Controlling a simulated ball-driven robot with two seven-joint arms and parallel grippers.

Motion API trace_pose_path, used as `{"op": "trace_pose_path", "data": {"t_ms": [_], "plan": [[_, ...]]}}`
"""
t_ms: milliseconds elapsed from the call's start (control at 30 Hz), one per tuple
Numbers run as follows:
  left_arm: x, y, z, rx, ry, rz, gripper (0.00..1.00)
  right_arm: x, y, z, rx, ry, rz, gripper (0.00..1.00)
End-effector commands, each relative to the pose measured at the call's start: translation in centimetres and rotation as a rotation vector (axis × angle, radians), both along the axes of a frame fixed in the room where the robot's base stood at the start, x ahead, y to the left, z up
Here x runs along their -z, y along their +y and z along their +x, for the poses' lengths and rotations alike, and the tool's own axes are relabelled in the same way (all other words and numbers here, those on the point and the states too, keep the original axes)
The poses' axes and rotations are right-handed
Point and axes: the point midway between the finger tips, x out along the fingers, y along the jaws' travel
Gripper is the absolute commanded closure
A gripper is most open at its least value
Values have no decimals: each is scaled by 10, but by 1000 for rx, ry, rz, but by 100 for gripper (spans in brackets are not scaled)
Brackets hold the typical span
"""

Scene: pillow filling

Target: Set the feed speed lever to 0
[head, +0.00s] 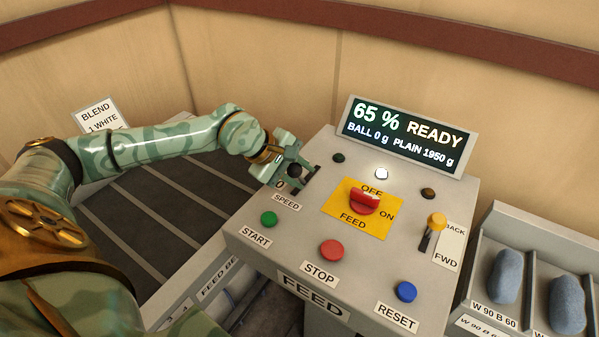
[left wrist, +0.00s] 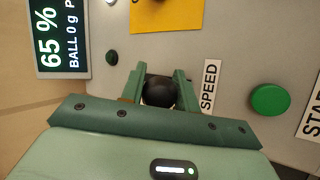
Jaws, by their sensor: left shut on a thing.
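The feed speed lever's black round knob (left wrist: 159,91) sits between the two green fingers of my left gripper (left wrist: 159,88) in the left wrist view. In the head view my left gripper (head: 297,172) is at the panel's upper left, shut on the knob, above the SPEED label (head: 286,202). A "0" mark shows just beside the gripper at the near end of the lever's slot. Most of the slot and the lever's shaft are hidden by the gripper. My right gripper is not in view.
The grey control panel (head: 300,235) carries a green START button (head: 269,219), red STOP button (head: 332,250), blue RESET button (head: 405,291), red FEED switch (head: 364,202) and yellow-knobbed lever (head: 437,221). The display (head: 407,135) reads 65 % READY. Bins with blue-grey pillows stand at right.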

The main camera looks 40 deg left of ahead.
Motion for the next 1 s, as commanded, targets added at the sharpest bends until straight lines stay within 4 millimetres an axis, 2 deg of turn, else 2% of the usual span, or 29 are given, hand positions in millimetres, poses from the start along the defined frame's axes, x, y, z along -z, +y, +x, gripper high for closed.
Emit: {"op": "trace_pose_path", "data": {"t_ms": [33,100,467,567,1000], "plan": [[4,1,-2,-2,13,1,63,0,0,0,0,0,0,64],[4,1,-2,-3,11,1,48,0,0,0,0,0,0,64],[-2,3,-3,-1,4,2,48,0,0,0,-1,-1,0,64],[-14,9,-11,-2,2,5,48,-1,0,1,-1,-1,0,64],[-96,49,-67,-2,8,8,48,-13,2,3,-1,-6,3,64]]}}
